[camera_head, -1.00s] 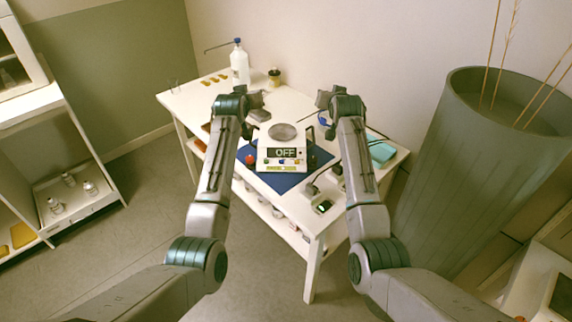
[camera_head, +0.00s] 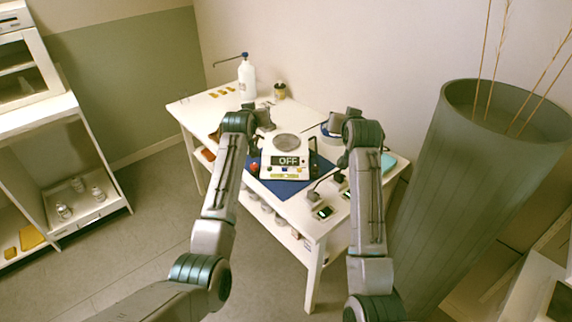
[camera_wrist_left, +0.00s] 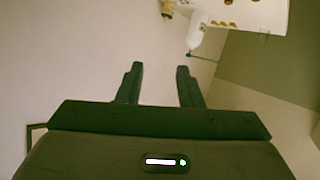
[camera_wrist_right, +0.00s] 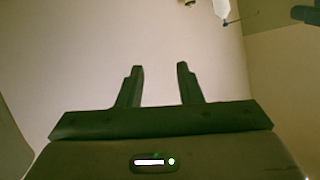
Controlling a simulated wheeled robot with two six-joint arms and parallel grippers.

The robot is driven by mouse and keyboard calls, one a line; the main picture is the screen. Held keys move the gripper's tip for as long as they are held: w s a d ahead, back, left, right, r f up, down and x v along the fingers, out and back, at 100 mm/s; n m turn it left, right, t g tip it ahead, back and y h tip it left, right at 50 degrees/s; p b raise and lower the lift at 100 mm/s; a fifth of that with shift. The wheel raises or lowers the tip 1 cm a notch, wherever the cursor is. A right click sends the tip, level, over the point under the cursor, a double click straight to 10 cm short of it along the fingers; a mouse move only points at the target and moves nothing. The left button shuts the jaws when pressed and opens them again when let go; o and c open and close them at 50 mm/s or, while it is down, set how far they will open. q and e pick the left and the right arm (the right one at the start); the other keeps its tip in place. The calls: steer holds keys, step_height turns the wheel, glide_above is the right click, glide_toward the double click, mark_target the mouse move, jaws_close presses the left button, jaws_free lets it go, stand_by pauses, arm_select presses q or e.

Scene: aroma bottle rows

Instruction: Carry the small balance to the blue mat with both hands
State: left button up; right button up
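The small balance (camera_head: 287,161) is a white device with a round grey pan and a display reading OFF. It stands on the blue mat (camera_head: 325,166), which shows around its front and right side. A dark handle shows on each side of it. My left gripper (camera_head: 266,118) is above and behind the balance's left side, apart from it. My right gripper (camera_head: 335,124) is above and behind its right side, also apart. The left wrist view shows the left fingers (camera_wrist_left: 160,82) open and empty. The right wrist view shows the right fingers (camera_wrist_right: 160,82) open and empty.
Small dark devices (camera_head: 323,212) lie at the front right, and a teal item (camera_head: 388,162) at the right edge. A tall green planter (camera_head: 480,190) stands right of the table.

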steer(key=shift+v, duration=0.8)
steer(key=shift+s, duration=0.15)
